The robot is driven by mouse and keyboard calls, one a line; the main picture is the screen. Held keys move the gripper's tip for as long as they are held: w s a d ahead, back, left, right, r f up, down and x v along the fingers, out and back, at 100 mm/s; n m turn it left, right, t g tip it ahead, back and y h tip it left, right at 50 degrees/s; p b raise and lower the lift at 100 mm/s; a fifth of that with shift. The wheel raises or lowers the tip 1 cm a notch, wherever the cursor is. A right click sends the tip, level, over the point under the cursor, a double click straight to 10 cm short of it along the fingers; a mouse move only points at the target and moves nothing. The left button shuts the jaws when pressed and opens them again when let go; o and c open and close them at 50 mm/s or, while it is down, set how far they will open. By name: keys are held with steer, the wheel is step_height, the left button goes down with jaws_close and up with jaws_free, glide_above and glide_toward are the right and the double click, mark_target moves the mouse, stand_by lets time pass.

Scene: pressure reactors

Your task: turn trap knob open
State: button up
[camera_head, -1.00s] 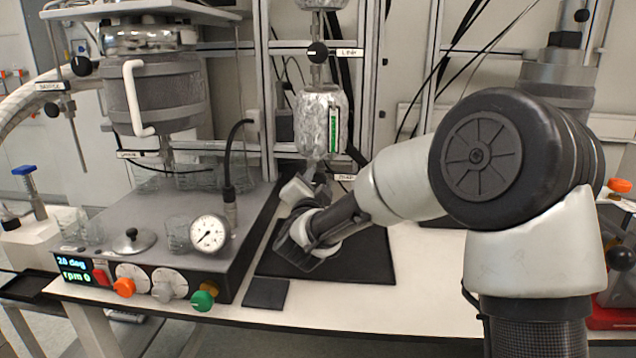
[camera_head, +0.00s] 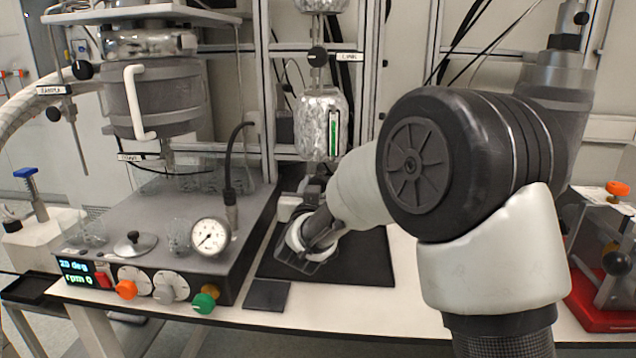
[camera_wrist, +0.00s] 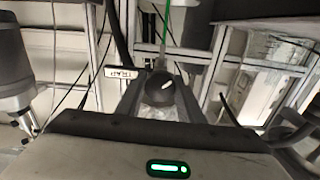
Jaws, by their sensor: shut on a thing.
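The trap knob (camera_wrist: 158,90) is a round black knob with a pale mark, in the middle of the wrist view. My gripper (camera_wrist: 160,98) has one finger on each side of it and is shut on it. A white TRAP label (camera_wrist: 118,73) sits just left of the knob in the wrist view. In the head view my gripper (camera_head: 309,196) is below the foil-wrapped glass vessel (camera_head: 321,125). The knob is hidden there behind my gripper and wrist.
A grey control box with a pressure gauge (camera_head: 210,237) and coloured knobs stands at left, under a reactor vessel (camera_head: 158,95). A black mat (camera_head: 365,258) lies under my gripper. Metal frame posts stand behind. A red-based device (camera_head: 598,300) is at right.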

steer(key=n+p, duration=0.2)
steer(key=n, duration=0.2)
steer(key=shift+r+n, duration=0.15)
steer(key=shift+n, duration=0.15)
steer(key=n+p, duration=0.2)
steer(key=n, duration=0.2)
steer(key=shift+n, duration=0.3)
steer(key=o, duration=1.1)
steer(key=shift+c, duration=0.2)
steer(key=s+p, duration=0.1)
steer(key=s, duration=1.6)
steer(key=shift+s+a, duration=0.25)
steer(key=shift+a, duration=0.05)
